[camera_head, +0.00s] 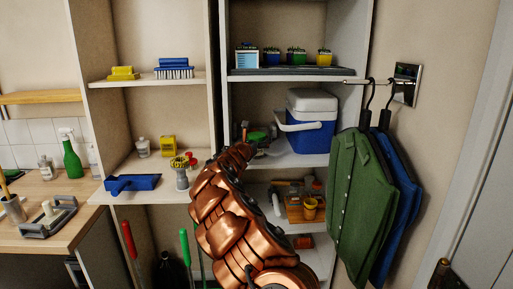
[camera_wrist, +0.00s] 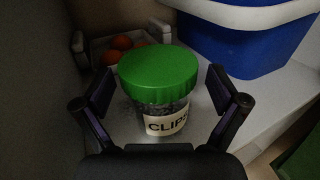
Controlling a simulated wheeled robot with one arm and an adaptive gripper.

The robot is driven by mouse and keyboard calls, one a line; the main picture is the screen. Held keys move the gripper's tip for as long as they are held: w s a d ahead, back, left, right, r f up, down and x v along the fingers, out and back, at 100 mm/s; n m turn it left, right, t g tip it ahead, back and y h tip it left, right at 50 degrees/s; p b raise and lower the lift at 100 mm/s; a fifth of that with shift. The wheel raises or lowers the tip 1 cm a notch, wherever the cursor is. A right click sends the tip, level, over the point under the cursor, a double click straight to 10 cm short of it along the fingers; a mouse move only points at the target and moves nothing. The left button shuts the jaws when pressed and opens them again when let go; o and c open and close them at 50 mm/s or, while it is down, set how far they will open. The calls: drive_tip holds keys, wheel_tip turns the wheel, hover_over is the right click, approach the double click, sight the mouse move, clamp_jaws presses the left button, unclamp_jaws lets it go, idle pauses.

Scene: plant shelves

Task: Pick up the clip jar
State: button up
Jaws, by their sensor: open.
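The clip jar (camera_wrist: 160,87) stands upright on a pale shelf in the wrist view. It is clear, with a wide green lid and a white label reading "CLIPS". My gripper (camera_wrist: 160,95) is open, with one finger on each side of the jar and a visible gap at both sides. In the head view a green lid, likely the jar's (camera_head: 257,136), shows on the middle shelf of the right-hand unit, partly hidden behind my copper-coloured arm. The gripper's fingers are hidden or too small to make out there.
A blue cooler with a white lid (camera_head: 311,122) stands right of the jar, and its blue side (camera_wrist: 235,38) is close in the wrist view. A tray with orange round things (camera_wrist: 122,43) lies behind the jar. Green and blue garments (camera_head: 356,190) hang at the right.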

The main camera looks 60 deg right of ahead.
drive_tip(key=shift+p+x, duration=0.7)
drive_tip(key=shift+x, duration=0.45)
drive_tip(key=shift+p+x, duration=0.35)
drive_tip(key=shift+x, duration=0.45)
drive_tip(key=shift+c, duration=0.2)
drive_tip(key=c, duration=1.2)
drive_tip(key=shift+r+b, duration=0.6)
drive_tip(key=shift+r, duration=4.35)
